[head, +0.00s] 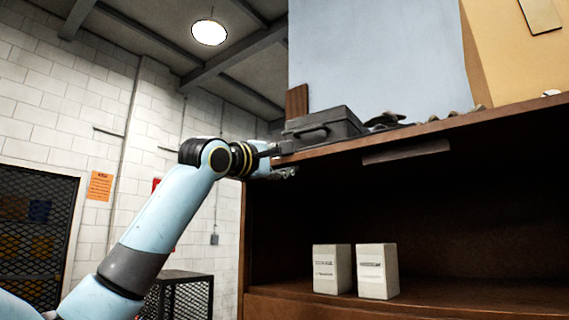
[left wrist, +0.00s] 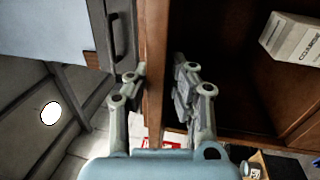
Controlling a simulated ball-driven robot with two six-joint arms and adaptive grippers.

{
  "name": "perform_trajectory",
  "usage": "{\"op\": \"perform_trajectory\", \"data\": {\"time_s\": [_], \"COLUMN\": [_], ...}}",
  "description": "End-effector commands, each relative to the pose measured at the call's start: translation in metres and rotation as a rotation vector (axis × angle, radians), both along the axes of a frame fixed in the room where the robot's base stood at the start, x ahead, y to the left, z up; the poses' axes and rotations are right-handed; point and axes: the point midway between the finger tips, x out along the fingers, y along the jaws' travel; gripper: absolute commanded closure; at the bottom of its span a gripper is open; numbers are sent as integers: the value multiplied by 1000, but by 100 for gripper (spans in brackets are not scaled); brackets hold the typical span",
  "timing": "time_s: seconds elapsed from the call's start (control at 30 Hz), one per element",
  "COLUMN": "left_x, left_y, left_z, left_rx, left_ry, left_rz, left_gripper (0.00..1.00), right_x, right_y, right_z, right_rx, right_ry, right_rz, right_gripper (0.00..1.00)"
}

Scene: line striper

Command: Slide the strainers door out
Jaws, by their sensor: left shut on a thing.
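My left gripper (head: 284,172) is at the left end of the brown wooden cabinet's top board (head: 345,151). In the left wrist view, the two fingers of my left gripper (left wrist: 158,88) stand on either side of the board's narrow edge (left wrist: 156,45), shut on it. One finger is on the side of the dark case, the other on the side of the open compartment. I cannot tell which part is the strainers door; no strainers can be made out. My right gripper is not in view.
A dark grey case (head: 322,127) with a handle sits on the board close to my gripper. Two white boxes (head: 331,270) (head: 377,272) stand in the open compartment below. A dark plate (head: 405,152) is under the board. A pale blue panel (head: 380,50) rises behind.

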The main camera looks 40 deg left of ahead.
Motion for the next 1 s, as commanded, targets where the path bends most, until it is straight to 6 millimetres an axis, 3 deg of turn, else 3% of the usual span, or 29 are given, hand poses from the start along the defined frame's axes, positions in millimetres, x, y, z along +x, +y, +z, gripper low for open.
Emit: {"op": "perform_trajectory", "data": {"time_s": [0.8, 1.0], "left_x": [-63, -70], "left_y": [2, 2], "left_z": [0, 2], "left_rx": [3, 3], "left_ry": [-8, -7], "left_rz": [0, 0], "left_gripper": [100, 100], "right_x": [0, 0], "right_y": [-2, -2], "right_z": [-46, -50], "right_rx": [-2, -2], "right_ry": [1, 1], "right_rz": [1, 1], "right_gripper": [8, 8]}}
